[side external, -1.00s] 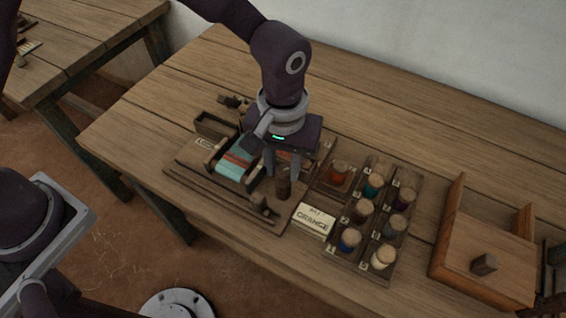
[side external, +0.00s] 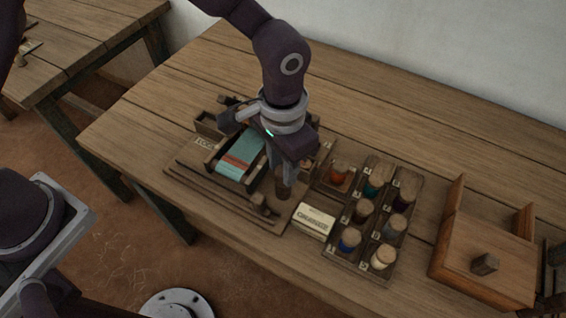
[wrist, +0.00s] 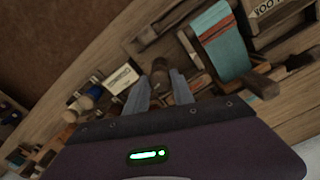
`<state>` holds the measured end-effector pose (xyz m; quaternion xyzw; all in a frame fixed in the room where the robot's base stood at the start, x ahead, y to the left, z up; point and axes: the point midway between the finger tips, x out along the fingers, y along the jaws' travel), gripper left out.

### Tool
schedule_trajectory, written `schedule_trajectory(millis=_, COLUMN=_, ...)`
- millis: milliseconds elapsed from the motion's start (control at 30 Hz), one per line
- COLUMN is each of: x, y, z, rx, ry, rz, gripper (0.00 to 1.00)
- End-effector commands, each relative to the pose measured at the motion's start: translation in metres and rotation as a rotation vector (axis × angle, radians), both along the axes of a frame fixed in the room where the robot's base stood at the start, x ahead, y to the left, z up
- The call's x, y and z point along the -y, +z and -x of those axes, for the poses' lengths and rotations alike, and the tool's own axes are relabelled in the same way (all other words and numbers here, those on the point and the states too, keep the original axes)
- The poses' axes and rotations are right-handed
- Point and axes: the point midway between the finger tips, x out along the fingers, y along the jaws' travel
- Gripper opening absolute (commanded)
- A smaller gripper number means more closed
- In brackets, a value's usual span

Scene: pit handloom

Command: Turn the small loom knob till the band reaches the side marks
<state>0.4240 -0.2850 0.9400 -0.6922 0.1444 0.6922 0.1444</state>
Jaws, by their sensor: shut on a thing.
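The loom (side external: 198,180) is a low wooden frame on the table. Its teal band (side external: 250,146) with an orange stripe (side external: 236,161) runs over it, and the band also shows in the wrist view (wrist: 222,45). My gripper (side external: 285,181) points down at the loom's right side and is shut on a dark, upright brown knob (side external: 283,194). In the wrist view my gripper's fingers (wrist: 161,84) partly hide the knob. A shorter wooden peg (side external: 259,201) stands at the loom's front edge. I cannot make out the side marks.
A pale card reading ORANGE (side external: 314,221) lies just right of the loom. A rack (side external: 335,254) of coloured spools stands beside it. A wooden box (side external: 480,272) with a knob is at the far right. The table's back is clear.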

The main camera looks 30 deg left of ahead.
Motion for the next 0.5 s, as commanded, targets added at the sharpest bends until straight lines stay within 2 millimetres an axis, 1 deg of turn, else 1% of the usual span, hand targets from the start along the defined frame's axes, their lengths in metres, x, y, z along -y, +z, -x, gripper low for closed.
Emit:
schedule_trajectory(millis=200, x=0.0001, y=0.0005, z=0.0002, rx=0.000, ry=-0.066, rz=0.001, gripper=0.00)
schedule_trajectory(millis=500, x=0.0001, y=0.0006, z=0.0001, rx=0.000, ry=-0.091, rz=0.000, gripper=0.00)
